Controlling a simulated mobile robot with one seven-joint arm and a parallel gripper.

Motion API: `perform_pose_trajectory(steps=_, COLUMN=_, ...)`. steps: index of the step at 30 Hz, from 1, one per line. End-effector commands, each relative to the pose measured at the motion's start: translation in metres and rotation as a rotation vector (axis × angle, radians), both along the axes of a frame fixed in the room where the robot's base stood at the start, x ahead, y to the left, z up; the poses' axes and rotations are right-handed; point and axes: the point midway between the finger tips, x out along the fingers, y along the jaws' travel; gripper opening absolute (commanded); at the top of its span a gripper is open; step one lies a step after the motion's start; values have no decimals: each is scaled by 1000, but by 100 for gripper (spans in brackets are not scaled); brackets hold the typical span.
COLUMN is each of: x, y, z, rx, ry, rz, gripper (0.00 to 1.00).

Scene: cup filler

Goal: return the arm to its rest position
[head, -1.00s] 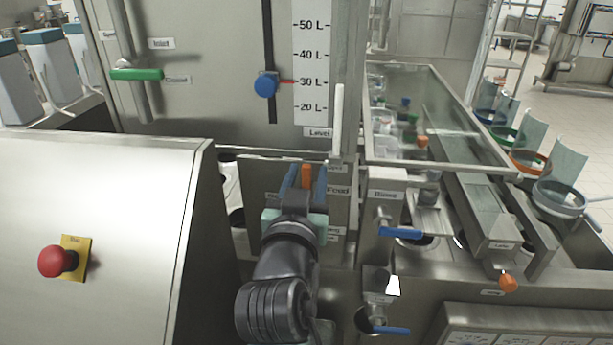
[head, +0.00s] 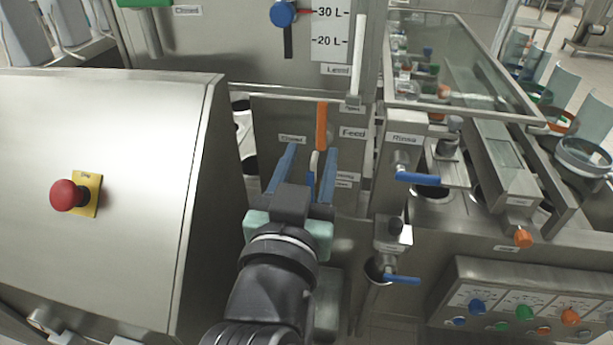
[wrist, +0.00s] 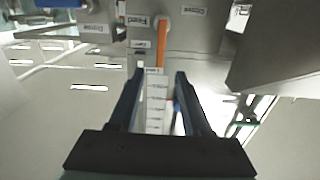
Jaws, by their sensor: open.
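My gripper (head: 306,168) is open and empty in the head view, with two blue fingers spread apart. It is in front of the metal panel that carries the Feed label (head: 353,133). An orange lever (head: 321,126) hangs upright on this panel, beyond the fingers. In the wrist view, my gripper (wrist: 158,85) is open, and the orange lever (wrist: 161,45) shows ahead, near the gap between the fingertips. I cannot tell exactly how far the fingers are from it. My arm comes up from the bottom of the head view.
A steel housing with a red stop button (head: 68,195) fills the left. Blue-handled valves, labelled Rinse (head: 418,179) above and another (head: 402,279) below, stick out at right. A control panel (head: 530,300) sits lower right. A glass-covered trough (head: 470,70) lies behind.

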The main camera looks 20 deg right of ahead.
Motion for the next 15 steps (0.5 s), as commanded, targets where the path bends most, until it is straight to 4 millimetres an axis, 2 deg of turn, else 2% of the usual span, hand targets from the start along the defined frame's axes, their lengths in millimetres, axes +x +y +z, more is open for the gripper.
perform_pose_trajectory(steps=6, x=-16, y=11, z=0, rx=0, ry=0, rz=0, gripper=49)
perform_pose_trajectory(steps=15, x=-18, y=12, z=0, rx=0, ry=0, rz=-1, gripper=49)
